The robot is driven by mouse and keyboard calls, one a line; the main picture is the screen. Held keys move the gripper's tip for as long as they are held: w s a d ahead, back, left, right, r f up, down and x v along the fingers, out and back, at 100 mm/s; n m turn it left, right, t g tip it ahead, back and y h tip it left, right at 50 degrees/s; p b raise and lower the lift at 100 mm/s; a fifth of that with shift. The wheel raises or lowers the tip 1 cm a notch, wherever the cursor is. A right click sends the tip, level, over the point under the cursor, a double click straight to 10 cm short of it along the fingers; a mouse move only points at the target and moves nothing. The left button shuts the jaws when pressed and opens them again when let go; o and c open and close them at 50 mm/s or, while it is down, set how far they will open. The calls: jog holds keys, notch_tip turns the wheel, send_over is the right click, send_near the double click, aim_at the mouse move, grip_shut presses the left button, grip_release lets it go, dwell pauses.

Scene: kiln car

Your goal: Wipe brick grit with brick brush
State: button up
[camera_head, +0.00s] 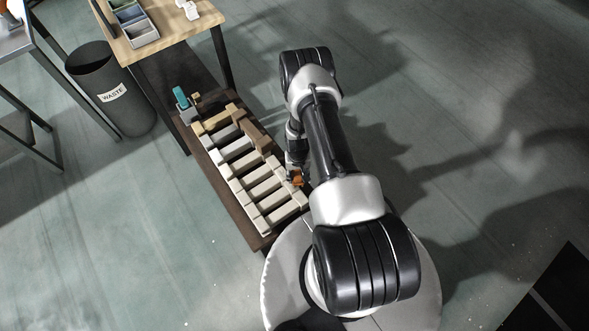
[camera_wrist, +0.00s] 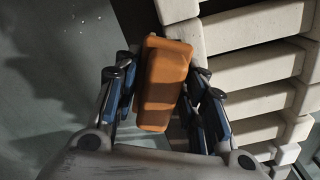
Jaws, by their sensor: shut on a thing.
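My gripper (camera_head: 296,168) is at the right side of the brick stack, near its front end. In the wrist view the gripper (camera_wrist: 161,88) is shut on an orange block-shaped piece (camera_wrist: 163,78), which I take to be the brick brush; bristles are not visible. The orange brush (camera_head: 298,180) also shows small in the head view, beside the bricks. Pale bricks (camera_head: 259,186) lie in spaced rows on the brown kiln car (camera_head: 243,226). I cannot make out brick grit on them. In the wrist view bricks (camera_wrist: 252,62) lie right of the brush. Whether the brush touches a brick is unclear.
A teal object (camera_head: 181,95) stands at the car's far end. A wooden table (camera_head: 170,15) with a compartment tray (camera_head: 135,24) stands behind it. A dark waste bin (camera_head: 112,93) is at the left. The floor to the right is clear.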

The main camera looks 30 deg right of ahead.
aim_at(303, 183)
jog(key=shift+s, duration=0.15)
jog(key=shift+s+d+p, duration=0.1)
jog(key=shift+s+p, duration=0.55)
jog(key=shift+s, duration=1.15)
jog(key=shift+s+a, duration=0.1)
jog(key=shift+a, duration=3.7)
jog(key=shift+d, duration=0.15)
jog(key=shift+d+b, duration=0.35)
jog(key=shift+d, duration=1.45)
